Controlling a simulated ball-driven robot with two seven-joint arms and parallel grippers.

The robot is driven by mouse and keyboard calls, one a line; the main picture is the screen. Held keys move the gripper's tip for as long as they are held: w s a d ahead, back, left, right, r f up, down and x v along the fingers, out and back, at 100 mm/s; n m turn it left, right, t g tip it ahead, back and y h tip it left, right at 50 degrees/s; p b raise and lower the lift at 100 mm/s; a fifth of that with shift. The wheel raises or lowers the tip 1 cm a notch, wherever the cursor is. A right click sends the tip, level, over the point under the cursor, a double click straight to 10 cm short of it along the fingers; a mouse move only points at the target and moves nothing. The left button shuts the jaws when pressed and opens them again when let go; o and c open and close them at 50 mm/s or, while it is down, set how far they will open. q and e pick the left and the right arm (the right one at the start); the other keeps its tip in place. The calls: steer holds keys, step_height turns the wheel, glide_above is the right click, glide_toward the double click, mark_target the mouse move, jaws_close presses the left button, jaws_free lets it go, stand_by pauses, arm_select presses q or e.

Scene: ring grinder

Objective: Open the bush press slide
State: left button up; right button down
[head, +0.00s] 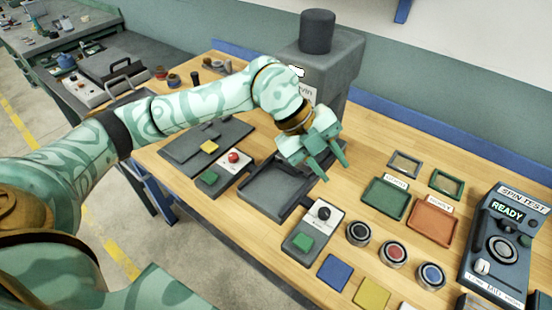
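A tall dark grey machine (345,60) with a black round top stands at the back of the wooden bench, its label partly hidden by my arm. It looks like the press. A flat dark grey tray-like part (268,190), which seems to be its slide, lies in front of it. I cannot tell how far the slide is out. My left gripper (333,172) is above the bench, just right of this slide, with its two fingers apart, pointing down and nothing seen between them. My forearm hides part of the machine. My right gripper does not show.
A control box with a black knob and green button (314,230) sits front right of the slide. A box with a red button (233,157) is left. Green (386,198) and orange (432,220) trays, round cups and a spin tester (505,240) fill the right.

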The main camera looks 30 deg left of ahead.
arm_select(q)
steer(key=w+a+n+y, duration=0.2)
steer(key=a+n+y, duration=0.1)
steer(key=a, duration=0.4)
steer(key=n+y, duration=0.4)
glide_toward(276, 164)
steer(key=shift+t, duration=0.3)
steer(key=f+b, duration=0.1)
steer(key=f, duration=0.1)
steer(key=f+b, duration=0.1)
steer(key=f, duration=0.2)
steer(key=w+f+b, duration=0.1)
steer(key=f, duration=0.1)
steer(key=shift+d+f, duration=0.2)
steer(key=shift+f, duration=0.2)
